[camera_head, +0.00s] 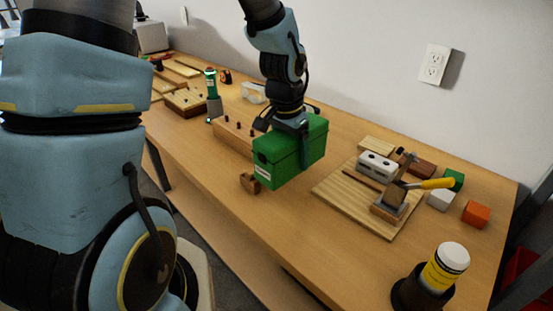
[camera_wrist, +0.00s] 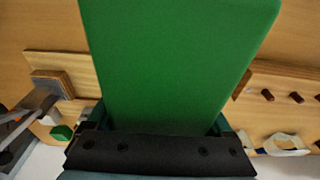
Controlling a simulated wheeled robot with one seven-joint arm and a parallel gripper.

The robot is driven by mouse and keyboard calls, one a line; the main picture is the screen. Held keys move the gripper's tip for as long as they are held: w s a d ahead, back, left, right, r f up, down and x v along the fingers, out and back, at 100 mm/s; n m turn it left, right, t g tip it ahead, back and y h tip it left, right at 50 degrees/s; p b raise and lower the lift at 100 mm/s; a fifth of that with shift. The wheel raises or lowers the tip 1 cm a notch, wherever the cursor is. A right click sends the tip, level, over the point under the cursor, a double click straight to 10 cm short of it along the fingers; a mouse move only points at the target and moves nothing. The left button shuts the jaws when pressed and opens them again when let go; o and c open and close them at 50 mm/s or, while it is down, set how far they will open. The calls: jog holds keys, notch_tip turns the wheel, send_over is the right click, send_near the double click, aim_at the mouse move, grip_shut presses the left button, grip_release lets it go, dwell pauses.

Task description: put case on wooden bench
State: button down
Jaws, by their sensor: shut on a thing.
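The case is a green box (camera_head: 284,158) with a lid and a small white label on its near end. It is over the middle of the wooden bench (camera_head: 290,218). My gripper (camera_head: 296,122) is above it and shut on it. In the wrist view the green case (camera_wrist: 175,65) fills the middle of the picture, in front of my gripper (camera_wrist: 160,135). The fingertips are mostly hidden by the case. I cannot tell whether the underside of the case touches the bench or is a little above it.
A wooden board (camera_head: 335,196) with a clamp-like tool lies right of the case, beside white, green and orange blocks (camera_head: 476,214). A pegged wooden block (camera_head: 232,137) is behind left. A yellow bottle (camera_head: 445,266) stands front right. The bench front is fairly clear.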

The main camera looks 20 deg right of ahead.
aim_at(286, 140)
jog(key=shift+f, duration=3.55)
jog(key=shift+f, duration=0.1)
grip_release()
jog(key=r, duration=0.4)
jog(key=a+r, duration=0.1)
jog(key=r, duration=0.6)
jog(key=shift+s+a+r, duration=0.3)
jog(key=shift+s+r, duration=0.1)
jog(key=a+r+n+y, duration=0.1)
jog(key=a+n, duration=1)
jog(key=a, duration=1.3)
jog(key=shift+w+r+t, duration=0.15)
jog(key=shift+r+t, duration=0.25)
jog(key=shift+r, duration=0.05)
